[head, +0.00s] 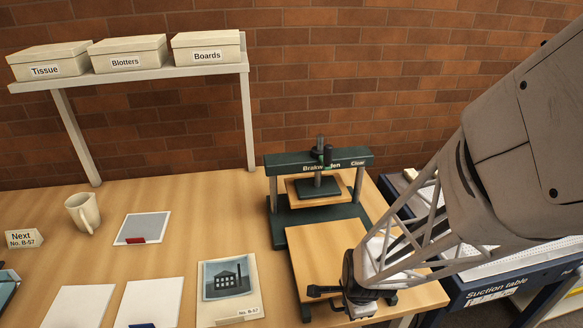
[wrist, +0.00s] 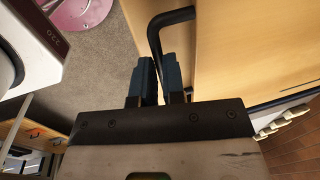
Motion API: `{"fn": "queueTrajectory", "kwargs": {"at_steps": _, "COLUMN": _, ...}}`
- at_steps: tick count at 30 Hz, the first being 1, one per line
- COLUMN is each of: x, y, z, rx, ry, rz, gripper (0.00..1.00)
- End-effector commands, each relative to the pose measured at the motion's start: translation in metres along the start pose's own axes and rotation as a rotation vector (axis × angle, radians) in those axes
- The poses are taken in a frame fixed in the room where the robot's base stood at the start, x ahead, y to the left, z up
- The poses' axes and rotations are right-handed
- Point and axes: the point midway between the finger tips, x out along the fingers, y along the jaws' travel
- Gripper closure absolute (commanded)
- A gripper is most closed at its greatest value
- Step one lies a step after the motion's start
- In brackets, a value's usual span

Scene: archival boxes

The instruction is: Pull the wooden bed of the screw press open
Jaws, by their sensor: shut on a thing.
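The dark green screw press (head: 275,160) stands on the table with its screw and black platen upright in the frame. Its wooden bed (head: 322,250) sticks out in front of the green base toward me, with much of its top bare. My gripper (head: 338,291) is at the bed's front edge and hides its front right corner. In the wrist view, my gripper's two blue fingers (wrist: 159,80) are shut on a black bar handle (wrist: 156,38) beside a wooden panel (wrist: 250,50).
A print (head: 225,285) lies left of the bed, with white sheets and a mug (head: 83,212) further left. A shelf (head: 140,73) with labelled boxes stands behind. A blue suction table (head: 475,290) is close at the right, beneath my arm.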

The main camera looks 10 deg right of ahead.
Motion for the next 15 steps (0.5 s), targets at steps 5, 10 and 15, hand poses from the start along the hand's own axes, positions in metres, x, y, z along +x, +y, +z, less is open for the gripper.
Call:
{"fn": "queueTrajectory", "kwargs": {"at_steps": 5, "x": -0.0002, "y": -0.0005, "z": -0.0002, "rx": 0.000, "ry": 0.000, "rz": -0.001, "gripper": 1.00}}
{"fn": "queueTrajectory", "kwargs": {"at_steps": 10, "x": -0.0002, "y": -0.0005, "z": -0.0001, "rx": 0.000, "ry": 0.000, "rz": -0.001, "gripper": 0.70}}
{"fn": "queueTrajectory", "kwargs": {"at_steps": 15, "x": -0.0001, "y": -0.0005, "z": 0.0000, "rx": 0.000, "ry": 0.000, "rz": 0.000, "gripper": 0.64}}
